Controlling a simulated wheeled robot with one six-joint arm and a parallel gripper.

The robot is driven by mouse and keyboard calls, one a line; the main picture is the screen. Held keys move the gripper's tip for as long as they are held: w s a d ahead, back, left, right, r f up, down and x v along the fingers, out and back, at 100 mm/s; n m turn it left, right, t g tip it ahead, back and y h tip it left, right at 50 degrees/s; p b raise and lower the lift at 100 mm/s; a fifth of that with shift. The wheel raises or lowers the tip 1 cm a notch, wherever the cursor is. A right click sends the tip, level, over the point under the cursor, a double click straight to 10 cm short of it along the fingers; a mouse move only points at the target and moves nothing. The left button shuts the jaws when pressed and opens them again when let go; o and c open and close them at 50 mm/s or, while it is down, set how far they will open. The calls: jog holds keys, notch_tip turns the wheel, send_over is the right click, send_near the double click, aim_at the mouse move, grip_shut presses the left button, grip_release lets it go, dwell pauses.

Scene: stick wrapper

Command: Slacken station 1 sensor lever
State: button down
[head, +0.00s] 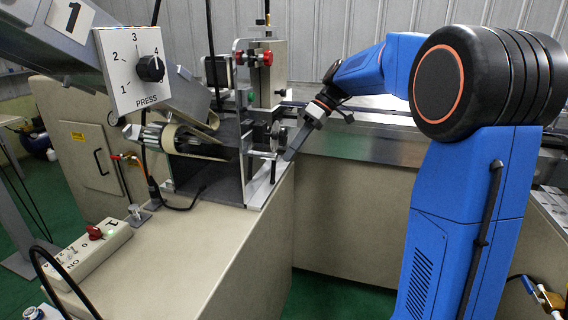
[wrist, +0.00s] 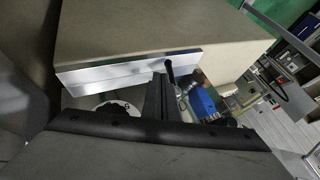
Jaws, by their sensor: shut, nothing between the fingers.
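Station 1 is marked by a plate with a "1" (head: 72,16) at the upper left in the head view. A small upright dark lever (head: 274,140) with a thin stem stands at the right end of its roller unit; it looks like the sensor lever. My gripper (head: 291,153) reaches in from the right, fingers pointing down-left, just right of this lever. In the wrist view my gripper (wrist: 157,82) is shut and empty. A short black lever (wrist: 169,68) shows right beside the fingertips there. I cannot tell whether they touch.
A press dial (head: 150,68) hangs in front of the station, its knob near 4. The cabinet's front right top is clear.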

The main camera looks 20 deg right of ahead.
jog(key=s+v, duration=0.1)
jog(key=v, duration=1.1)
jog(key=s+a+f+m+t+h, duration=0.1)
jog(key=s+a+f+m+h, duration=0.2)
jog(key=s, duration=0.6)
jog(key=s+a+f+m+t+h, duration=0.1)
jog(key=s+a+f+m, duration=0.15)
jog(key=s+f, duration=0.45)
jog(key=s+d+f+m+t+h, duration=0.1)
jog(key=s+f+m, duration=0.1)
jog(key=s+f, duration=0.4)
jog(key=s+d+f+m+t+h, duration=0.1)
jog(key=s+f+m+t+h, duration=0.1)
jog(key=s+f, duration=0.4)
jog(key=s+m, duration=0.1)
jog(key=s, duration=0.4)
jog(key=shift+s+d+f+t+h, duration=0.2)
jog(key=shift+s+d+t+h, duration=0.1)
jog(key=shift+s+d, duration=0.1)
